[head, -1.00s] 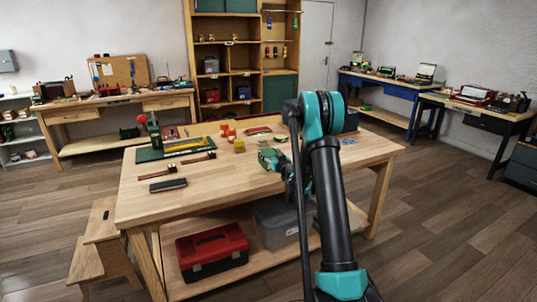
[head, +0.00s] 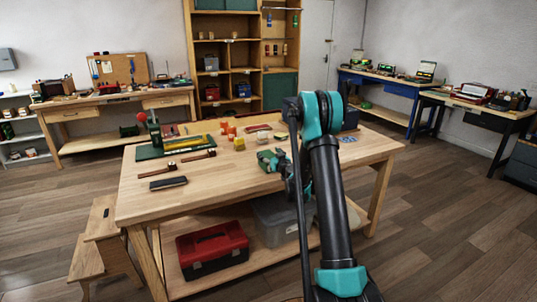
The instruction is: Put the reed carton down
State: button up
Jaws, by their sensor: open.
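My gripper (head: 268,160) is low over the wooden workbench (head: 215,225), just right of its middle, partly hidden behind my own arm. It looks small and green-teal here, and its jaws are open. I cannot make out a reed carton for certain; it may be hidden by the gripper or arm. A small yellow block (head: 239,144) stands on the bench just left of and behind the gripper, apart from it. Orange pieces (head: 227,131) stand farther back.
A green mat (head: 148,154) with tools lies at the bench's left, with wooden-handled tools and a dark block (head: 168,183) in front of it. A red toolbox (head: 212,252) and a grey bin (head: 272,222) sit on the lower shelf. The bench's front middle is clear.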

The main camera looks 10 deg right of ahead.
jog(key=shift+s+r, duration=0.15)
jog(key=shift+r, duration=0.5)
jog(key=v, duration=1.1)
jog(key=shift+s+d, duration=0.15)
jog(key=shift+s, duration=0.15)
jog(key=s+a+r+n+g+y, duration=0.1)
jog(key=s+a+g, duration=0.3)
jog(key=s, duration=0.5)
jog(key=s+a+g, duration=0.3)
jog(key=s+a, duration=0.2)
jog(key=s, duration=0.5)
jog(key=s+d+f+m+g+h, duration=0.1)
jog(key=s+d+f+g+h, duration=0.1)
jog(key=s, duration=0.6)
jog(key=s+d+f+m+g+h, duration=0.2)
jog(key=s+d+f, duration=0.1)
jog(key=s, duration=0.6)
jog(key=s+d+f+m+g+h, duration=0.1)
jog(key=s+d+f+g+h, duration=0.1)
jog(key=s, duration=0.6)
jog(key=shift+s+d+f+m+h, duration=0.25)
jog(key=shift+d+f, duration=0.25)
jog(key=shift+d, duration=0.7)
